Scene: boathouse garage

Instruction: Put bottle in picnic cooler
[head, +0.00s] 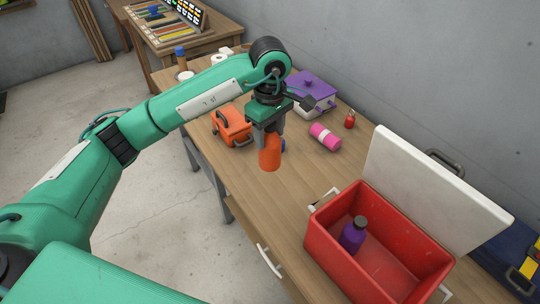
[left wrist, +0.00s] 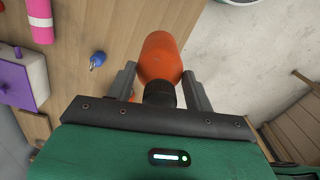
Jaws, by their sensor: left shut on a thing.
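My left gripper (head: 268,133) is shut on an orange bottle (head: 270,156) and holds it above the wooden bench, apart from the cooler. In the left wrist view the orange bottle (left wrist: 160,58) sits between the two fingers (left wrist: 161,92), its black cap nearest the palm. The red picnic cooler (head: 325,244) stands at the near right of the bench with its white lid (head: 425,190) open. A purple bottle (head: 353,236) with a dark cap stands inside it, towards the left; much of the cooler floor is bare. My right gripper is not in view.
Behind the held bottle are an orange case (head: 232,125), a white box with a purple lid (head: 312,90), a pink-and-white cylinder (head: 325,137) and a small red item (head: 350,121). A small blue item (left wrist: 97,60) lies near the bottle. Bare bench separates the bottle from the cooler.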

